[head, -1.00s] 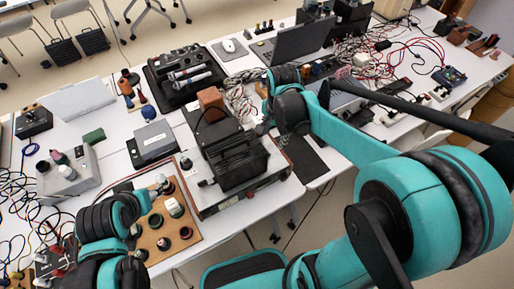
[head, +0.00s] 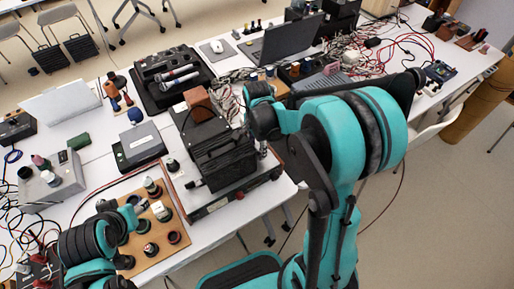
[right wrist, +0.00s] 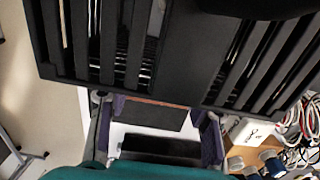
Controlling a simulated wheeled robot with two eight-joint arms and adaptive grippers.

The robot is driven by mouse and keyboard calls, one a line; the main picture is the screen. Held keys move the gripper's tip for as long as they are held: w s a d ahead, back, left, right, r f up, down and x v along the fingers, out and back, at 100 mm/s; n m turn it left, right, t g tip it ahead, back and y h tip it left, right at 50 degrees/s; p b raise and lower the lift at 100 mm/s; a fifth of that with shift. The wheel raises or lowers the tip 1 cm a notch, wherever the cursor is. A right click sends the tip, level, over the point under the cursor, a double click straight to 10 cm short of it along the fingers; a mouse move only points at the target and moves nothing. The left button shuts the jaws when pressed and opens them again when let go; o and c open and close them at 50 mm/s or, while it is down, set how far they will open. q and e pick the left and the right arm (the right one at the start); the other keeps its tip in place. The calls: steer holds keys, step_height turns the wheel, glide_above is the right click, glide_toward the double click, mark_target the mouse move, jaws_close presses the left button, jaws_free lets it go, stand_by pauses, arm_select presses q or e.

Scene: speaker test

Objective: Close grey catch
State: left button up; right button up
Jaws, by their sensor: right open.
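A black ribbed box (head: 222,158) sits on a long, low grey device (head: 235,200) at the table's front edge. In the right wrist view the dark ribbed box (right wrist: 180,50) fills the upper part, very close. My right gripper (head: 262,150) is at the right side of that box, partly hidden by its own arm. Its fingers (right wrist: 155,130) are apart with nothing between them, below the box's edge in the wrist view. I cannot pick out a grey catch for certain. My left gripper (head: 130,215) is near the wooden board, too small and covered to judge its fingers.
A wooden board (head: 178,238) with several round knobs lies left of the box. A brown block (head: 197,101) and a black tray (head: 165,90) stand behind it. A laptop (head: 290,42) and tangled cables (head: 345,62) are at the back right. Floor shows right of the table.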

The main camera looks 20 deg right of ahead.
jaws_close()
